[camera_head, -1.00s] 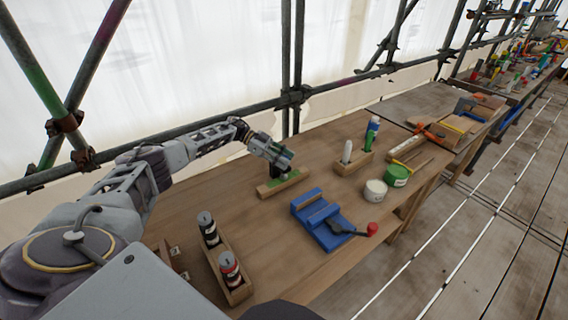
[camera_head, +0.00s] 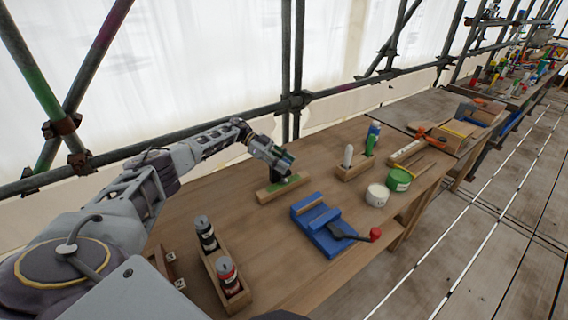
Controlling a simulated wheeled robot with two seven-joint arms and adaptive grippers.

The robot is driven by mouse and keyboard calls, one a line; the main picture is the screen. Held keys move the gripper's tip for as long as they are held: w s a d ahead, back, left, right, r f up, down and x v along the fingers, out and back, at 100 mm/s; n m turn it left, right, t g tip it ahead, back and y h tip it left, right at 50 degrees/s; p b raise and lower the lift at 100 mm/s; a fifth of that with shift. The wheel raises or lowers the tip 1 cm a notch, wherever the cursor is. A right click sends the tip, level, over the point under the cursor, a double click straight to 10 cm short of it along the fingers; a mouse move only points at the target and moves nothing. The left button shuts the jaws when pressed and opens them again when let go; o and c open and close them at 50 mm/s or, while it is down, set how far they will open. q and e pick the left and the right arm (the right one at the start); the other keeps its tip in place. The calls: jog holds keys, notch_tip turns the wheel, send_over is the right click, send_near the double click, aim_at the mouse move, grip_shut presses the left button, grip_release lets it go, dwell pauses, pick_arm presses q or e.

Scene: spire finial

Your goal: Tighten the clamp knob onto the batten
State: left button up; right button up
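My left gripper (camera_head: 281,164) is over the bench, pointing down and right, just above a wooden block (camera_head: 270,195) with a green patch on top. Small dark parts show between the gripper and the block. I cannot tell whether its fingers are open or whether they touch anything. A blue vise (camera_head: 322,228) lies to the right of the block, with a wooden strip (camera_head: 311,209) at its far jaw. Its dark lever ends in a red knob (camera_head: 375,234). No part is clearly recognisable as the clamp knob or the batten. My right gripper is out of view.
Near the front, a wooden rack (camera_head: 233,291) holds a black bottle (camera_head: 205,233) and a red one (camera_head: 228,274). A white tub (camera_head: 377,195), a green tub (camera_head: 399,179) and a holder (camera_head: 354,171) with upright tools stand farther right. Scaffold tubes run behind the bench.

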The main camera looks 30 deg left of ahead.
pick_arm(q)
jog(key=o, duration=0.5)
jog(key=v, duration=0.7)
jog(key=shift+a, duration=0.15)
dwell(0.3)
jog(key=shift+r, duration=0.1)
dwell(0.3)
